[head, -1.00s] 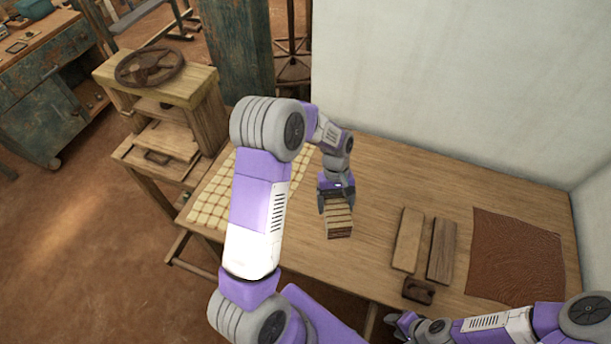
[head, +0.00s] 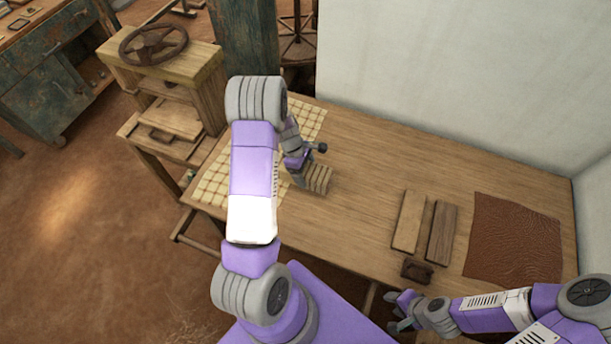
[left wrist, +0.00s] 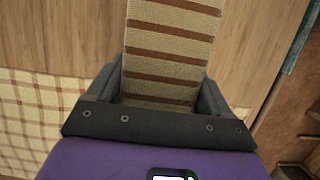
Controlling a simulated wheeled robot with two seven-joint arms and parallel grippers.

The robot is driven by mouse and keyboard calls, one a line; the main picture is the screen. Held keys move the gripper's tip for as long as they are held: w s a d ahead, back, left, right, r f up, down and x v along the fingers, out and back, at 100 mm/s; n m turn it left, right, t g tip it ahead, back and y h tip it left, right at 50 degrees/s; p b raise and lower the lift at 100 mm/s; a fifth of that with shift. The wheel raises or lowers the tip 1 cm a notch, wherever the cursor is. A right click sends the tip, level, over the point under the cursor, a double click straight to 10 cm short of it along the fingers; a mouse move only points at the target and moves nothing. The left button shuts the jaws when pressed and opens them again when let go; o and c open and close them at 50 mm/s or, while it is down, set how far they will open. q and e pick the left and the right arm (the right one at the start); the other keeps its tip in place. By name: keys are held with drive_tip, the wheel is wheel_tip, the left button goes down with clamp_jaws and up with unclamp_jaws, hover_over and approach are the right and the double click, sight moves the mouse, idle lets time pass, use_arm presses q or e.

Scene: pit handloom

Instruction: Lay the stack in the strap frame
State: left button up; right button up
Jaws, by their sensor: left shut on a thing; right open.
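The stack (head: 317,180) is a block of tan layers with brown stripes. My left gripper (head: 301,165) is shut on one end of it, beside the right edge of a checked cloth on the table. In the left wrist view the striped stack (left wrist: 168,55) lies between the two dark fingers and extends away from the palm. I cannot tell how far it is above the tabletop. My right gripper (head: 398,312) is open and empty near the table's front edge. I cannot make out a strap frame with certainty.
The checked cloth (head: 212,184) covers the table's left end. A wooden press (head: 165,65) with a handwheel stands left of the table. Two boards (head: 408,221) (head: 441,234), a small dark brown object (head: 416,271) and brown leather (head: 515,240) lie at right. The middle tabletop is bare.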

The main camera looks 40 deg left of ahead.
use_arm(q)
drive_tip(key=shift+f, duration=1.6)
drive_tip(key=shift+d+f+b, duration=0.1)
drive_tip(key=shift+f+b, duration=0.2)
drive_tip(key=shift+b, duration=0.2)
drive_tip(key=o, duration=1)
drive_tip(key=shift+s, duration=0.1)
drive_tip(key=shift+c, duration=0.2)
drive_tip(key=shift+o, duration=0.9)
